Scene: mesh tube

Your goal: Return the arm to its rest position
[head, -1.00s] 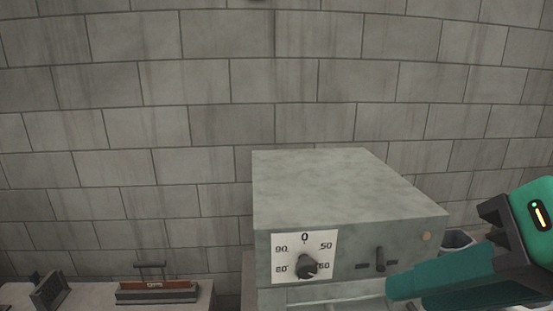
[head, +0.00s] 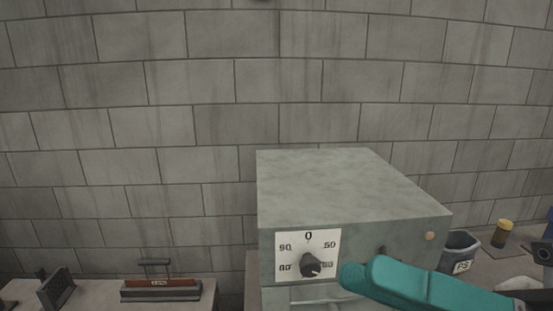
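A teal, round-ended part of my arm (head: 430,285) reaches in from the lower right of the head view. It passes in front of the lower right of the grey box's front face. I cannot tell from this view whether it touches the box. My gripper's fingertips do not show, so I cannot see whether they are open or shut or hold anything.
A grey box (head: 345,185) with a numbered dial (head: 311,263) stands at centre right. A grey bin (head: 460,252) and a yellow-topped container (head: 502,234) stand to its right. A red-and-grey item (head: 160,284) sits on the left bench. A block wall is behind.

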